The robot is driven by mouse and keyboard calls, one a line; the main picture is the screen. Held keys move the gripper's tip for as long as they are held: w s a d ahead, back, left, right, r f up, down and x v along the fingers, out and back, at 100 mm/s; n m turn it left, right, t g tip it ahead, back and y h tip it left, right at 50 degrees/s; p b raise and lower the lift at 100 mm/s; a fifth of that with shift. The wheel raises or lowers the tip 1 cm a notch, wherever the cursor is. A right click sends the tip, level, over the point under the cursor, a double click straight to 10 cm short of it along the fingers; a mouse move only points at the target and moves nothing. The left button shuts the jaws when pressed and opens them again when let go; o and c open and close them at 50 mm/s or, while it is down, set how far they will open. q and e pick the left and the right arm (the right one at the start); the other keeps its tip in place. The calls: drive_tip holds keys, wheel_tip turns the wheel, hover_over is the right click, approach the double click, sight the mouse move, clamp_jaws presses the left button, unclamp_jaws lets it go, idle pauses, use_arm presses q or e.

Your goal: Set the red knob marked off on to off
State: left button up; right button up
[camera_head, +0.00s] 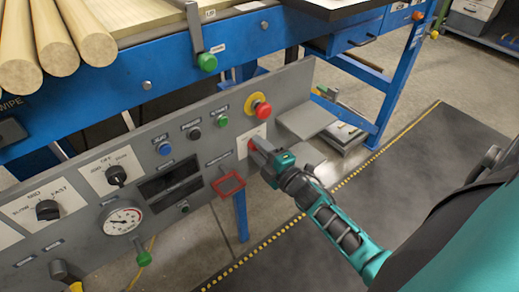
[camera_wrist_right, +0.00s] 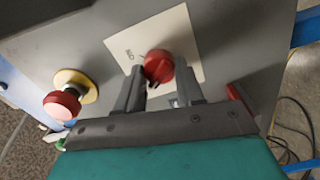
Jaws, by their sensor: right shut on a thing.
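The red knob (camera_wrist_right: 158,66) sits on a white plate (camera_wrist_right: 180,30) in the right wrist view. A small dark label, seemingly "ON", is printed on the plate left of the knob. In the head view a bit of the red knob (camera_head: 251,144) shows at the right end of the grey panel. My right gripper (camera_wrist_right: 160,84) has its fingers on both sides of the knob and is shut on it. In the head view the right gripper (camera_head: 257,148) reaches the panel from the right. The fingers hide part of the knob, and its exact setting is hard to read. My left gripper is out of view.
A red and yellow mushroom button (camera_head: 261,109) stands out just above the knob. A red frame (camera_head: 229,185) juts out below left. A grey shelf (camera_head: 306,121) is to the right. Black selector knobs (camera_head: 116,175) and a gauge (camera_head: 123,220) are further left.

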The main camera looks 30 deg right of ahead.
drive_tip(key=shift+n, duration=0.5)
drive_tip(key=o, duration=1)
drive_tip(key=shift+o, duration=0.2)
drive_tip(key=shift+s, duration=0.1)
drive_tip(key=s+d+p, duration=0.1)
drive_tip(key=s, duration=1.1)
drive_tip(key=shift+s+p, duration=0.35)
drive_tip(key=shift+p, duration=0.05)
drive_tip(key=shift+a, duration=0.1)
